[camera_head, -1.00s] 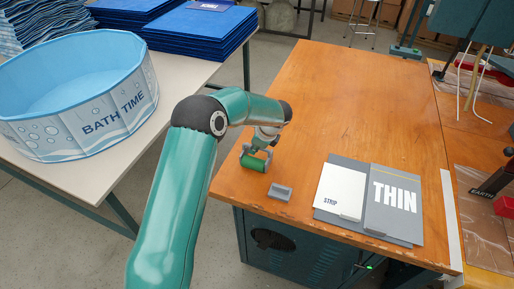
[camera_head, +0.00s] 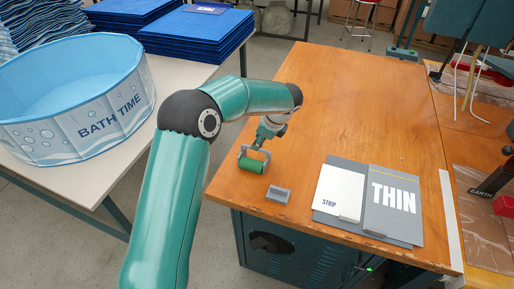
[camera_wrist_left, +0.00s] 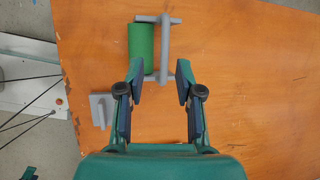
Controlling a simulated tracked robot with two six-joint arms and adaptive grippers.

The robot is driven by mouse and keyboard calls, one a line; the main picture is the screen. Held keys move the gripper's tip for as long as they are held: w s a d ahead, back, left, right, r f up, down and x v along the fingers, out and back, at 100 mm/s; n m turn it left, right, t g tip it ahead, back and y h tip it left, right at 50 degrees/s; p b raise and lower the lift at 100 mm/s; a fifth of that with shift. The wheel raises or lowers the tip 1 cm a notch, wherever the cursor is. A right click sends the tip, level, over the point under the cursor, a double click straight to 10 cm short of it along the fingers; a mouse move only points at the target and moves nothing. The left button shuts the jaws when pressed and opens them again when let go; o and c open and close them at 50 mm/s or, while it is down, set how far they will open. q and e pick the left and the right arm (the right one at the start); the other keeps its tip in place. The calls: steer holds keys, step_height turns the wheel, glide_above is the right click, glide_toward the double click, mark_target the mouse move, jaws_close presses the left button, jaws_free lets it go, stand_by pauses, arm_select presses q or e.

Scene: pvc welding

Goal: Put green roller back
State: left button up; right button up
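The green roller (camera_head: 252,166) lies on the orange-brown table near its left edge, attached to a grey frame. In the left wrist view the green roller (camera_wrist_left: 141,45) and its grey frame (camera_wrist_left: 164,30) lie ahead of my fingers. My left gripper (camera_wrist_left: 160,72) is open, its two fingers apart on either side of the frame's near end, without visible contact. In the head view my left gripper (camera_head: 263,146) is just above and behind the roller. A small grey holder (camera_head: 278,194) stands empty nearby and also shows in the left wrist view (camera_wrist_left: 99,109). My right gripper is not in view.
A grey board with a STRIP card (camera_head: 341,190) and a THIN card (camera_head: 392,203) lies to the right. A blue BATH TIME pool (camera_head: 110,120) stands on the white table at left. The far middle of the brown table is clear.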

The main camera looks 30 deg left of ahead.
arm_select(q)
steer(key=shift+v, duration=2.3)
